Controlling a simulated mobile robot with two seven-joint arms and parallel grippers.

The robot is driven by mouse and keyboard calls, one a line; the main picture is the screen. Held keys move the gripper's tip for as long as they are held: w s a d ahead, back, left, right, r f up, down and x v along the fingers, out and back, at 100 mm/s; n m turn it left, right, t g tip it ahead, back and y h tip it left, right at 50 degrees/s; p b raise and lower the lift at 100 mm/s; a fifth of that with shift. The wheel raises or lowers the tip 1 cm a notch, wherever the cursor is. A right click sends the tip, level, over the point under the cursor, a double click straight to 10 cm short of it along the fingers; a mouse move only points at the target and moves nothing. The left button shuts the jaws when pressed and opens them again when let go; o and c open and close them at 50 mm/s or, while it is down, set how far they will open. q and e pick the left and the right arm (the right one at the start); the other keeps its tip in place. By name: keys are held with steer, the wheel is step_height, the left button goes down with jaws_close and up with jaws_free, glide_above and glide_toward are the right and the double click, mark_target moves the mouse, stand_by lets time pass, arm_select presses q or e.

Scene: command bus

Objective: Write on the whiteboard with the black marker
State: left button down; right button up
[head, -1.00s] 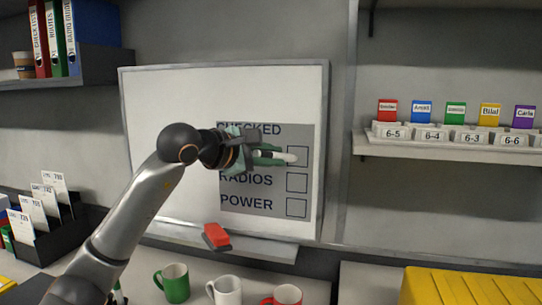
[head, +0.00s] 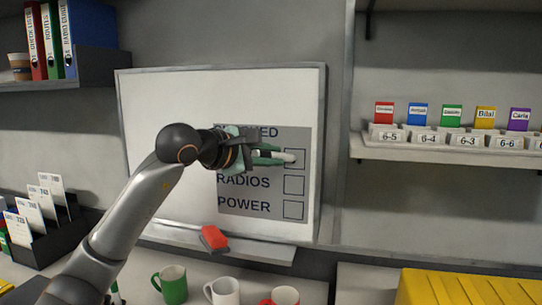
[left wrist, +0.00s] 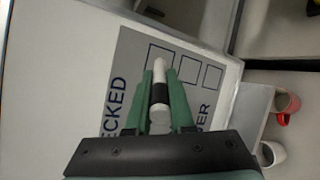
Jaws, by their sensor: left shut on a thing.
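The whiteboard (head: 170,110) hangs on the wall, with a grey panel (head: 235,204) reading CHECKED, RADIOS and POWER beside three square boxes. My left gripper (head: 270,154) is shut on a marker (head: 289,156) with a white body. In the left wrist view the marker (left wrist: 159,72) has a black band and lies between the green fingers (left wrist: 160,90). Its far end overlaps the top box (head: 294,163), beside CHECKED. I cannot tell whether the tip touches the board. The gripper hides part of the lettering. No ink shows in the boxes. My right gripper is out of view.
A red eraser (head: 214,237) lies on the board's ledge (head: 260,252). Green (head: 174,284), white (head: 224,291) and red mugs (head: 285,295) stand below. A shelf (head: 450,153) with coloured name cards is at right; a card holder (head: 60,240) is at left.

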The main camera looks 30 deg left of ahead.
arm_select(q)
steer(key=shift+d+r+p, duration=0.25)
steer(key=shift+r+p, duration=0.1)
stand_by(0.3)
steer(key=shift+w+d+r+p, duration=0.1)
steer(key=shift+d+r+p, duration=0.05)
steer(key=shift+r+p, duration=0.15)
steer(key=shift+f, duration=0.1)
steer(key=shift+s+d+b, duration=0.25)
steer(key=shift+s+b, duration=0.25)
steer(key=shift+s, duration=0.35)
steer(key=shift+s+d+b, duration=0.2)
steer(key=shift+s+b, duration=0.05)
steer(key=shift+s, duration=0.5)
steer(key=shift+s+d+b, duration=0.2)
steer(key=shift+s+b, duration=0.05)
steer(key=shift+s, duration=0.55)
steer(key=shift+s+d+b, duration=0.2)
steer(key=shift+s+b, duration=0.05)
steer(key=shift+s, duration=0.5)
